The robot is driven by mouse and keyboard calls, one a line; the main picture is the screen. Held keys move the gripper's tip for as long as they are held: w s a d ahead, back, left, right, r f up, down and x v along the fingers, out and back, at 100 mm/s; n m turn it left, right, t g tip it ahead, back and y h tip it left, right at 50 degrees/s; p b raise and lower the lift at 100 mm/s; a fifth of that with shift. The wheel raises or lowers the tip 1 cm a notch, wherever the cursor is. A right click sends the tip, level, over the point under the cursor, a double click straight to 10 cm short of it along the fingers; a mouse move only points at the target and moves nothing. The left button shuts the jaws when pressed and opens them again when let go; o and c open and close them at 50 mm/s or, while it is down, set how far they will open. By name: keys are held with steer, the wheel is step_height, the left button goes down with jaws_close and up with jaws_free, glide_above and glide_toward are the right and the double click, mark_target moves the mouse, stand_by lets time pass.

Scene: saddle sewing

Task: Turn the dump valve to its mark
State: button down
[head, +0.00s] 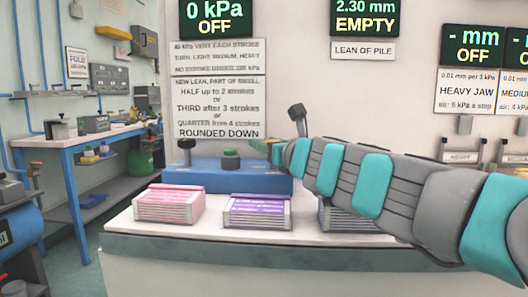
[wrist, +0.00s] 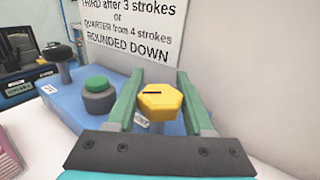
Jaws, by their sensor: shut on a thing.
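The dump valve's yellow hexagonal knob (wrist: 160,103) sits on the right part of the blue valve box (head: 215,178). A short dark line on its top lies roughly level across the wrist view. My gripper (wrist: 160,84) has its two green fingers on either side of the knob and is shut on it. A small white label (wrist: 141,121) on the box is partly hidden beside the knob, and I cannot read it in full. In the head view my gripper (head: 277,150) reaches the box from the right and mostly hides the knob.
A green button (head: 231,158) and a black knob (head: 186,150) stand left on the box. A dark-headed lever (head: 297,114) rises behind my gripper. Pink (head: 168,204) and purple (head: 257,211) stacks lie in front. The pressure display (head: 215,18) reads 0 kPa OFF.

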steer(key=m+h+b, duration=0.1)
steer(key=m+t+h+b, duration=0.1)
steer(key=shift+w+d+f+h, duration=0.1)
steer(key=shift+d+h, duration=0.05)
steer(key=shift+h, duration=0.15)
steer(key=m+h+b, duration=0.1)
steer(key=h, duration=0.1)
steer(key=m+t+h+b, duration=0.1)
steer(key=shift+d+m+h, duration=0.3)
steer(key=shift+h, duration=0.1)
steer(key=shift+w+d+r+m+h+b, duration=0.1)
steer(key=shift+d+m+h+b, duration=0.2)
steer(key=shift+m+h, duration=0.5)
steer(key=shift+d+r+m+h+b, duration=0.15)
steer(key=shift+m+h+b, duration=0.2)
steer(key=shift+h, duration=0.75)
steer(key=shift+d, duration=0.1)
steer(key=shift+c, duration=1.4)
jaws_free()
steer(key=shift+f, duration=0.1)
steer(key=s, duration=0.7)
steer(key=shift+s+a, duration=0.35)
steer(key=shift+a, duration=0.05)
